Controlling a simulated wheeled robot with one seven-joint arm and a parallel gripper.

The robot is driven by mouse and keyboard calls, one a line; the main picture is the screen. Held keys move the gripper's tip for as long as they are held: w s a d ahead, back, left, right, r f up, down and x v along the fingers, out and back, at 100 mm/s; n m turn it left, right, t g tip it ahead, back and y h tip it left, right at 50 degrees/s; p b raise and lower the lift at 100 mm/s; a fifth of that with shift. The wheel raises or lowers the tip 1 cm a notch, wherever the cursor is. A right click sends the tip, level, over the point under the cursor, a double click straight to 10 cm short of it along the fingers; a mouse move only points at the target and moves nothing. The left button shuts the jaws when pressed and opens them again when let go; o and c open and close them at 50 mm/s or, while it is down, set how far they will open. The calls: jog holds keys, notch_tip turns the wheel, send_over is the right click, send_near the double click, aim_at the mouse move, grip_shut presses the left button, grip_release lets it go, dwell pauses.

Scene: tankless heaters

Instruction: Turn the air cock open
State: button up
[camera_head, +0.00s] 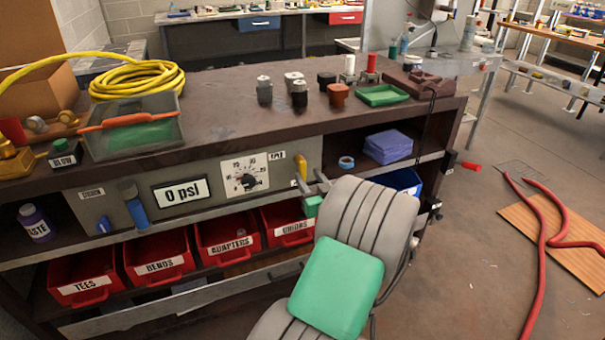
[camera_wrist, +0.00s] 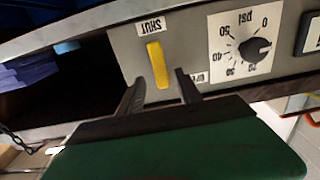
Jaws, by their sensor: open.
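The air cock's yellow lever (camera_head: 301,168) is on the grey panel, right of the dial. It runs close to upright, leaning slightly. In the wrist view, which is upside down, the lever (camera_wrist: 158,64) points at a SHUT label (camera_wrist: 155,27) at one end. My gripper (camera_head: 312,183) is in front of the panel at the lever. In the wrist view my gripper's (camera_wrist: 160,84) two dark fingers are apart, with the lever's other end seen between their tips. No grip on it shows. A second small label (camera_wrist: 200,77) is partly hidden by a finger.
A dial (camera_head: 244,175) and a 0 psi display (camera_head: 182,192) sit left of the lever. Red bins (camera_head: 230,241) are below. An open shelf with a purple stack (camera_head: 388,146) is to the right. The bench top (camera_head: 225,115) above holds fittings and a yellow hose (camera_head: 135,78).

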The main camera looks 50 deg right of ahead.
aim_at(303, 171)
jog(key=x, duration=0.5)
jog(key=shift+c, duration=0.3)
grip_shut()
